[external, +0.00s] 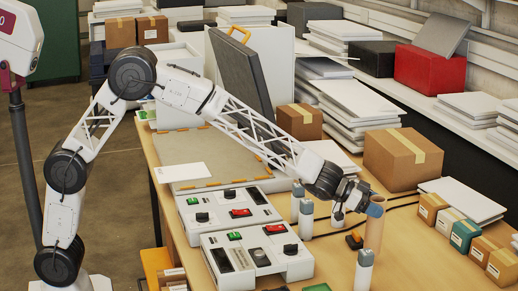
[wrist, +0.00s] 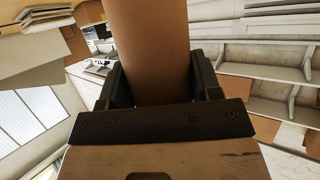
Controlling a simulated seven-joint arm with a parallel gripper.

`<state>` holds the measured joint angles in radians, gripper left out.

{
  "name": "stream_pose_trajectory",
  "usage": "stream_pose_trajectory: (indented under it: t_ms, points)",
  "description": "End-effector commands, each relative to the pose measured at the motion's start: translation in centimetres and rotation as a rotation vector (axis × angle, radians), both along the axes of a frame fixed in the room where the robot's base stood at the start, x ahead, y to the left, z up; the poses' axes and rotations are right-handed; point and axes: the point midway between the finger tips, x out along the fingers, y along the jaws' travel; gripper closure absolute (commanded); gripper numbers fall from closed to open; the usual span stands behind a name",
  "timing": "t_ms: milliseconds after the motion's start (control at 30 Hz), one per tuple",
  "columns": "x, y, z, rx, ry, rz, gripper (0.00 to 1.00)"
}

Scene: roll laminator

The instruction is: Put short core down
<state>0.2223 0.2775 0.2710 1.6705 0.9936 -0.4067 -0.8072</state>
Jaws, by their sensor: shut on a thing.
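The short core, a brown cardboard tube (external: 375,236), is upright at the right of the laminator panels in the external view. My gripper (external: 371,204) is shut on it near its upper end. In the wrist view the tube (wrist: 150,45) runs up between the two dark fingers of my gripper (wrist: 160,85). I cannot tell whether the tube's lower end touches the table. The wrist view does not show that end clearly.
White bottles with grey caps (external: 364,272) stand close to the core. An orange and black item (external: 354,241) lies just left of it. A cardboard box (external: 402,160) is behind, small boxes (external: 465,236) are at right, and control panels (external: 257,252) are at left.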

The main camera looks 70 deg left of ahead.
Motion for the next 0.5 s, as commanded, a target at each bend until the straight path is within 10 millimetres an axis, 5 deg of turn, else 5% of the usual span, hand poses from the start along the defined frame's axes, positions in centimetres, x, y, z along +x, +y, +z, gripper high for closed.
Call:
stream_pose_trajectory:
  t_ms: [500]
  points:
    - [0.58, -0.16, -0.21, -0.001, 0.001, 0.0, 0.82]
